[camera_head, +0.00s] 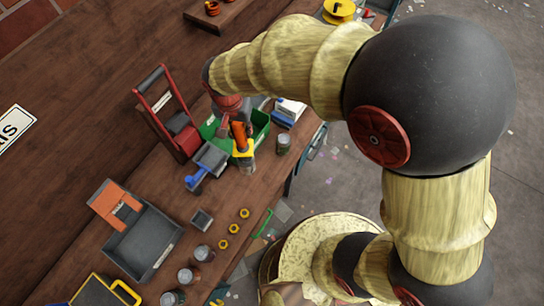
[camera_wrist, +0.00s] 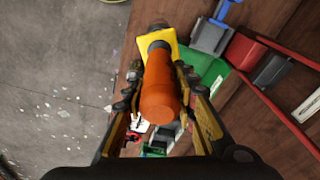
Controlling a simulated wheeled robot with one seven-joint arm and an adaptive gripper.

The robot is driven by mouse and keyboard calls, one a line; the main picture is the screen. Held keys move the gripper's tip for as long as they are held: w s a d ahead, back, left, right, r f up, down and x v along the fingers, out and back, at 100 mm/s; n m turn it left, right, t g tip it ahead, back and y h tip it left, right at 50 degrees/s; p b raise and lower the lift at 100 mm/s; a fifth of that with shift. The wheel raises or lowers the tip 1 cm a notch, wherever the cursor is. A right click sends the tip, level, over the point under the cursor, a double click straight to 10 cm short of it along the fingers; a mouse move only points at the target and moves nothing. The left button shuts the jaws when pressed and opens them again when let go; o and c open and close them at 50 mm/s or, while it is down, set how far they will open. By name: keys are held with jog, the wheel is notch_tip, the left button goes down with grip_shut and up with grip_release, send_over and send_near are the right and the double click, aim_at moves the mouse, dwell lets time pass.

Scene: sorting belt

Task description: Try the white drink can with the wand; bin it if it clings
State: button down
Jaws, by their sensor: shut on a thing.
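My gripper (camera_head: 236,124) is shut on the orange handle of the wand (camera_head: 239,136). In the wrist view the wand's orange handle (camera_wrist: 160,92) lies between the two fingers, with a yellow collar and a dark tip beyond it. The wand points down over the bench beside the green tray. A pale grey can (camera_head: 284,143) stands on the bench to the right of the wand, apart from it. I cannot tell whether it is the white drink can. More cans (camera_head: 203,253) stand near the front edge, their colours hard to read.
A green tray (camera_head: 262,125), a blue-handled scoop (camera_head: 205,164) and a red-framed holder (camera_head: 165,115) crowd the wand. A grey bin with an orange part (camera_head: 146,246) and a yellow-handled bin (camera_head: 97,291) stand at lower left. Small yellow rings (camera_head: 233,229) lie near a grey box (camera_head: 201,219).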

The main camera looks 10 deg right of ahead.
jog(key=s+a+b, duration=0.1)
jog(key=s+a, duration=0.4)
jog(key=a, duration=0.3)
jog(key=shift+s+a, duration=0.3)
jog(key=shift+a, duration=0.05)
jog(key=s+a+b, duration=0.1)
jog(key=s+a, duration=0.5)
jog(key=a, duration=0.3)
jog(key=s+a, duration=0.6)
jog(key=a, duration=0.3)
jog(key=shift+s+a+b, duration=0.15)
jog(key=shift+b, duration=0.25)
dwell(0.6)
jog(key=s+a, duration=0.4)
jog(key=a, duration=0.3)
jog(key=shift+s, duration=0.35)
jog(key=shift+f, duration=0.1)
dwell(0.4)
